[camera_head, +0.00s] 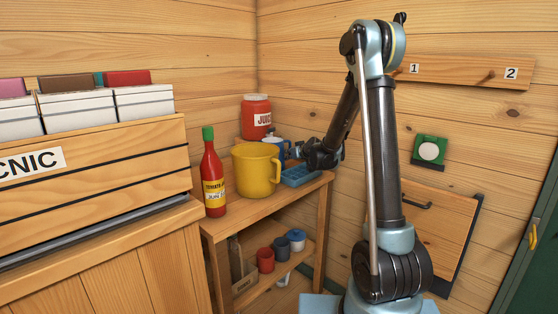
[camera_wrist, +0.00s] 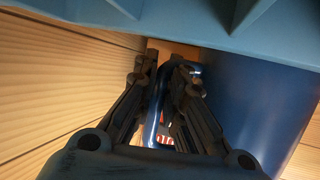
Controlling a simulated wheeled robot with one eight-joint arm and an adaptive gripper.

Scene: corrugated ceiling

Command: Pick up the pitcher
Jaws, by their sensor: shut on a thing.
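A blue pitcher (camera_head: 275,144) stands on the wooden shelf's top, mostly hidden behind a large yellow pitcher (camera_head: 254,172). Its blue body (camera_wrist: 252,105) fills the right side of the wrist view. My gripper (camera_wrist: 168,75) has its two dark fingers on either side of the blue handle and is shut on it. In the head view my gripper (camera_head: 308,152) reaches in from the right, just beside the blue pitcher. I cannot tell whether the pitcher is off the shelf.
A red sauce bottle (camera_head: 213,180) stands left of the yellow pitcher. A red juice jar (camera_head: 256,117) is behind. A blue tray (camera_head: 300,177) lies at the front right. Cups sit on the lower shelf (camera_head: 264,288). Wooden walls close in behind.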

